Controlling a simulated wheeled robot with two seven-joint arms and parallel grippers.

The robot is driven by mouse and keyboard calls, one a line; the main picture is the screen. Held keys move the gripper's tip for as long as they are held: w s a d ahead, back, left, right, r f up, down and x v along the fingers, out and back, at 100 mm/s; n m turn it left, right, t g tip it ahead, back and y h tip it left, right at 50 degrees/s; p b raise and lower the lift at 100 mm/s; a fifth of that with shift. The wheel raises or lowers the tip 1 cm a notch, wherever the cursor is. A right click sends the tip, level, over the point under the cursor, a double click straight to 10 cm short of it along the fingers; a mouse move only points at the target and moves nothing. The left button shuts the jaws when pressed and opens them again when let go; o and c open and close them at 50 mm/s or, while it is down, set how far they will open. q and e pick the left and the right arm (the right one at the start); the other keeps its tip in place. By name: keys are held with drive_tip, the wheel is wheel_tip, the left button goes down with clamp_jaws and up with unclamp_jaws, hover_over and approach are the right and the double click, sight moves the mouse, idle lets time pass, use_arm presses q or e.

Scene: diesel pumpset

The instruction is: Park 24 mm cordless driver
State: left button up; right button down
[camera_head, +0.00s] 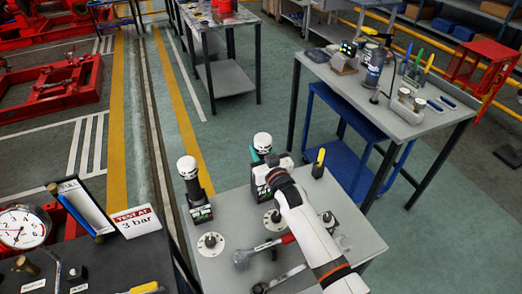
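Two cordless drivers stand upright on the grey bench top (235,215), and their size markings are too small to read. The left one (195,192) has a white round top, a dark body and a green-marked base. The right one (262,143) has a white round top and teal and black parts. My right arm comes in from the bottom, and its gripper (270,163) is at the right driver's body. The wrist hides part of that driver and the fingers, so the grip is unclear. My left gripper is not in view.
Round white discs with dark knobs (210,244), a red-handled tool (265,250) and a yellow-black item (319,162) share the bench top. A gauge (22,228) and a "TEST AT 3 bar" sign (136,221) stand at lower left. Another workbench (415,125) is at upper right.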

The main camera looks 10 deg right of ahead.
drive_tip(key=shift+f, duration=0.2)
drive_tip(key=c, duration=0.9)
unclamp_jaws()
drive_tip(key=shift+c, duration=0.2)
drive_tip(key=shift+o, duration=0.4)
drive_tip(key=shift+s+f, duration=0.1)
drive_tip(key=shift+f, duration=0.15)
drive_tip(key=s+d+b, duration=0.1)
drive_tip(key=s+d, duration=0.1)
drive_tip(key=s, duration=0.9)
drive_tip(key=shift+s+d+r+b, duration=0.15)
drive_tip(key=shift+s+r+b, duration=0.05)
drive_tip(key=shift+s+b, duration=0.2)
